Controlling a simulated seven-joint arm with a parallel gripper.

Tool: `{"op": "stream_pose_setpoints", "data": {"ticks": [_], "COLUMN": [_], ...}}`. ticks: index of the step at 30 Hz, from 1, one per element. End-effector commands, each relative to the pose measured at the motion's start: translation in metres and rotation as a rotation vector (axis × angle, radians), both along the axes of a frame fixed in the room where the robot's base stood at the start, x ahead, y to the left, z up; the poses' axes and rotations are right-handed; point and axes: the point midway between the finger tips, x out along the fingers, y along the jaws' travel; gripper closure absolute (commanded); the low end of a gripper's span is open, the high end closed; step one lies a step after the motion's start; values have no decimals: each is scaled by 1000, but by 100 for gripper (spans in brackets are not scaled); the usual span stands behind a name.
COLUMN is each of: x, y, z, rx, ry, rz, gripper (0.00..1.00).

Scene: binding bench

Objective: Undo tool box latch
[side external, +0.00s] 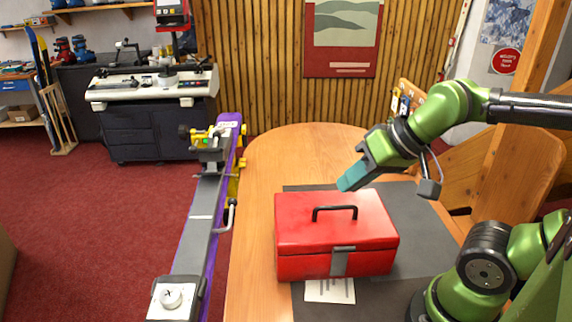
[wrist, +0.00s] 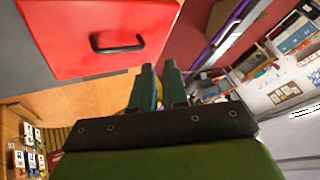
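The red tool box (side external: 310,235) sits shut on a dark mat, with a black handle (side external: 335,208) on its lid. A grey metal latch (side external: 339,262) lies flat down the middle of its front face, under a small grey bar at the lid edge. My gripper (side external: 350,181) is in the air above the back right of the box, apart from it, pointing down and left. In the wrist view the gripper's two teal fingers (wrist: 160,78) stand a narrow gap apart with nothing between them. The box lid (wrist: 85,25) shows at upper left there; the latch is not seen.
The dark mat (side external: 425,225) lies on a wooden bench (side external: 270,160). A paper sheet (side external: 330,291) lies in front of the box. A long rail with purple sides (side external: 203,215) runs along the left. Small cards (wrist: 28,140) show at lower left in the wrist view.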

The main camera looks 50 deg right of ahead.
Motion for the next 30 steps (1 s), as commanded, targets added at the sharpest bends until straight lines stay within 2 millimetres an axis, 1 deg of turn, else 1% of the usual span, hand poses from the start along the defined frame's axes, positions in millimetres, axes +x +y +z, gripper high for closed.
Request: {"op": "stream_pose_setpoints", "data": {"ticks": [1, 4, 5, 8, 9, 14, 15, 18, 22, 26, 30], "x": [2, 13, 17, 29, 32, 39, 39, 36, 27, 21, 19], "y": [1, 2, 2, 3, 2, 1, 0, 0, 2, 4, 6], "z": [-3, -3, -2, 2, 5, 19, 23, 35, 47, 47, 35], "rx": [0, -12, -27, -120, -165, -288, -303, -320, -320, -311, -313], "ry": [17, 60, 85, 201, 254, 422, 451, 494, 499, 498, 496], "rz": [5, 24, 46, 208, 300, 668, 752, 929, 1079, 1150, 1163], "gripper": [79, 63, 62, 62, 62, 62, 62, 62, 62, 62, 62]}}
